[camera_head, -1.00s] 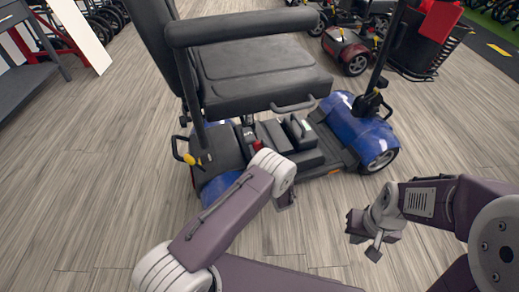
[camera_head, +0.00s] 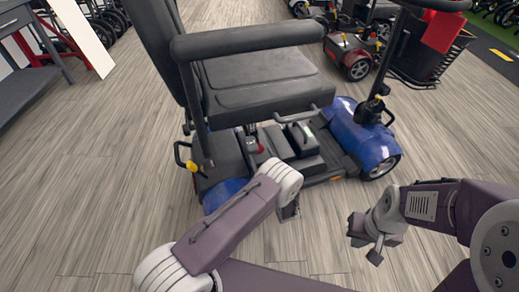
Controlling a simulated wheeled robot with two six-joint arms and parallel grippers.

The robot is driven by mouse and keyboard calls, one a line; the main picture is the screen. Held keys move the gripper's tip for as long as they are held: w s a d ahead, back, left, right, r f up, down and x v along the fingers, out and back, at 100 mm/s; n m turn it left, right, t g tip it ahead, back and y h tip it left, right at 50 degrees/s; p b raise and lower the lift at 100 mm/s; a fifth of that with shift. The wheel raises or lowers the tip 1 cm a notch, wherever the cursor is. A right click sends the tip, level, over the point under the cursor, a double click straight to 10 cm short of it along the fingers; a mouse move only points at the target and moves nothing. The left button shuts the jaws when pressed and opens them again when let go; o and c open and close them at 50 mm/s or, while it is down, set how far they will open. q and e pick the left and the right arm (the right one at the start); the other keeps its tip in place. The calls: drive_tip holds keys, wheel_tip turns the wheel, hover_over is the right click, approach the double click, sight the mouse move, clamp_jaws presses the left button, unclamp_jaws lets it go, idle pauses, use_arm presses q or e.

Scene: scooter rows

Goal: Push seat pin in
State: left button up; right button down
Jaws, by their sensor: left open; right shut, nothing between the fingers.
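The blue scooter stands ahead with its black seat (camera_head: 262,82) over a low deck. The seat post (camera_head: 250,140) shows below the seat, mostly in shadow. I cannot make out the seat pin for certain. My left gripper (camera_head: 287,212) is small in view below my forearm, beside the near side of the deck and apart from the seat. It is open, its fingers partly hidden. My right gripper (camera_head: 364,242) is shut and empty, over bare floor in front of the scooter's blue front end (camera_head: 362,138).
A black tiller (camera_head: 385,80) rises at the scooter's front. A black basket with a red item (camera_head: 440,30) and a red scooter (camera_head: 350,55) stand behind. A grey table (camera_head: 30,70) is at the far left. The floor at left and near right is clear.

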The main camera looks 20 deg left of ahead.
use_arm(q)
drive_tip(key=p+v, duration=0.1)
drive_tip(key=v, duration=0.4)
drive_tip(key=shift+s+d+p, duration=0.1)
drive_tip(key=shift+s+p, duration=0.15)
drive_tip(key=shift+p, duration=0.05)
